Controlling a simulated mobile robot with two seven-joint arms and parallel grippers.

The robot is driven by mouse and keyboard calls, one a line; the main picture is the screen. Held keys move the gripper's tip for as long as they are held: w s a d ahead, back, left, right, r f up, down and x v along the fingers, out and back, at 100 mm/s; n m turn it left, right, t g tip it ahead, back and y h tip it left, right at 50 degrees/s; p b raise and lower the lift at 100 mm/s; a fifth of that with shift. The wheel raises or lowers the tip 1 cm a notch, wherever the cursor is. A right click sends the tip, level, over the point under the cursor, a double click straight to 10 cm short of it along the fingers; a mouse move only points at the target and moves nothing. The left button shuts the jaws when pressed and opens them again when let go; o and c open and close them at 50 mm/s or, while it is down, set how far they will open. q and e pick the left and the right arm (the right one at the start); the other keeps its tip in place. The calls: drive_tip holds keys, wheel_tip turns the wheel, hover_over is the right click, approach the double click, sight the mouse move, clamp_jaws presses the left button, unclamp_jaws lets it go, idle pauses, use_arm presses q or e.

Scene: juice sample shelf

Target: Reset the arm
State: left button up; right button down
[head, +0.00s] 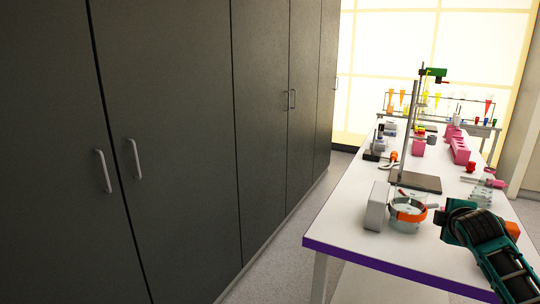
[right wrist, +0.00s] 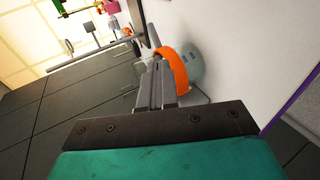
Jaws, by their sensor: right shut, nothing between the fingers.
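My right arm comes in at the lower right of the head view, over the bench's front end. In the right wrist view, my right gripper (right wrist: 157,62) is shut and empty, its two grey fingers together. Just beyond and beside the fingertips is a clear glass vessel (right wrist: 190,68) with an orange band (right wrist: 172,70). The glass vessel also shows in the head view (head: 404,225), standing on the bench left of my right arm. I cannot tell whether the fingers touch it. My left gripper is in neither view.
A white bench (head: 345,218) with a purple front edge runs away from me. A grey box (head: 376,207), a stand with a dark base (head: 420,181) and pink racks (head: 459,150) are on it. Dark cabinets (head: 180,120) line the left, with clear floor (head: 287,245) between.

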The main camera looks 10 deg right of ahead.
drive_tip(key=s+a+f+m+g+y, duration=0.2)
drive_tip(key=s+a+f, duration=0.5)
drive_tip(key=a+f, duration=0.4)
drive_tip(key=s+a+f+m+g+y, duration=0.2)
drive_tip(key=s+a+m+g, duration=0.15)
drive_tip(key=s+a, duration=0.8)
drive_tip(key=s+a+f+m+g+y, duration=0.3)
drive_tip(key=s+a, duration=0.5)
drive_tip(key=s, duration=0.6)
drive_tip(key=w+a+f+t+y, duration=0.1)
drive_tip(key=w+a+f+t, duration=0.2)
drive_tip(key=w+f+t, duration=0.4)
drive_tip(key=shift+f+t, duration=0.65)
drive_tip(key=shift+f, duration=0.15)
